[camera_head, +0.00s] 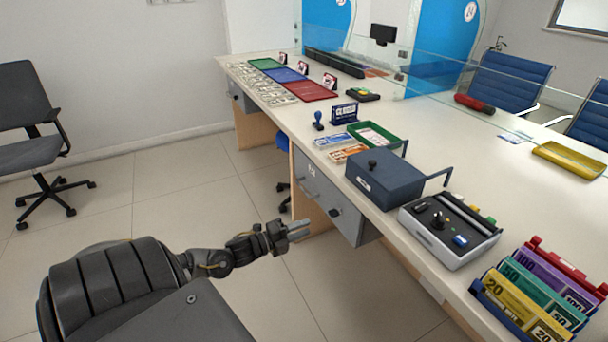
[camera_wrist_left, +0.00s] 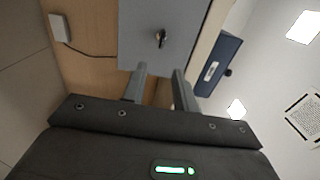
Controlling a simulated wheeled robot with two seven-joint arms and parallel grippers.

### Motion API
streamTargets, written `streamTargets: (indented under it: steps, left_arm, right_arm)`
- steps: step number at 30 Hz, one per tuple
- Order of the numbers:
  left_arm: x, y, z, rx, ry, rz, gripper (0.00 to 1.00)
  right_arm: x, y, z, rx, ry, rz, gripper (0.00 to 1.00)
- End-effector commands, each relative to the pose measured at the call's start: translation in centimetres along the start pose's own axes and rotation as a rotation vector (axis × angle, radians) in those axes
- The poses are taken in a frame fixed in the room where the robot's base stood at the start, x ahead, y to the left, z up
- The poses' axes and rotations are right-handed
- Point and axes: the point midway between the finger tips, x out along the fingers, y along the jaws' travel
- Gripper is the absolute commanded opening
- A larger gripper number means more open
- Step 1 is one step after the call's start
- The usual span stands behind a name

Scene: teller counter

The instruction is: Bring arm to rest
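My left gripper (camera_head: 304,231) is in front of the teller counter (camera_head: 421,164), below the counter top and over the tiled floor. Its arm comes in from the lower left. In the wrist view the two fingers (camera_wrist_left: 160,90) stand apart with nothing between them. They point toward a grey drawer front (camera_wrist_left: 160,22) with a lock in it. The drawer unit (camera_head: 328,199) under the counter is just beyond the fingertips in the head view, and no contact shows. My right gripper is in neither view.
A dark blue cash box (camera_head: 384,181), a grey tray of small items (camera_head: 449,231) and a banknote holder (camera_head: 532,301) stand near the counter's front edge. An office chair (camera_head: 36,135) stands at the far left. The floor (camera_head: 170,190) between is clear.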

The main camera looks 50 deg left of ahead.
Motion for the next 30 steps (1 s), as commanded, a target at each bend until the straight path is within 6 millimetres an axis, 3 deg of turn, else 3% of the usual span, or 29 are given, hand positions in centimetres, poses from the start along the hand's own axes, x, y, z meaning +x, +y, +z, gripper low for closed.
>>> streamTargets:
  steps: [11, 14, 17, 20, 23, 26, 30]
  left_arm:
    - [0.0, 0.1, 0.0, -0.002, -0.001, 0.002, 0.29]
    - [-0.3, 1.1, 0.3, -0.036, -0.030, 0.028, 0.29]
    - [-1.6, 4.5, 1.1, -0.137, -0.122, 0.108, 0.29]
    - [-4.5, 10.4, 1.4, -0.306, -0.270, 0.237, 0.29]
    - [-8.7, 17.2, -0.1, -0.503, -0.439, 0.382, 0.29]
    - [-13.4, 23.1, -3.4, -0.685, -0.597, 0.518, 0.29]
    - [-20.3, 29.4, -10.2, -0.909, -0.802, 0.699, 0.29]
  right_arm:
    - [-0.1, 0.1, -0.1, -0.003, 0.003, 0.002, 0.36]
    - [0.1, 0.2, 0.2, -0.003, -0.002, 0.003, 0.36]
    - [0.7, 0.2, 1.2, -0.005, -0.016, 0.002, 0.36]
    - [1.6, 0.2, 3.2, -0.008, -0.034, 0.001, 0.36]
    - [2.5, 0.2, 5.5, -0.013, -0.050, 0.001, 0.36]
    - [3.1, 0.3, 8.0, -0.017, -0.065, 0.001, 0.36]
    - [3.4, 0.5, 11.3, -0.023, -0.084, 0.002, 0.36]
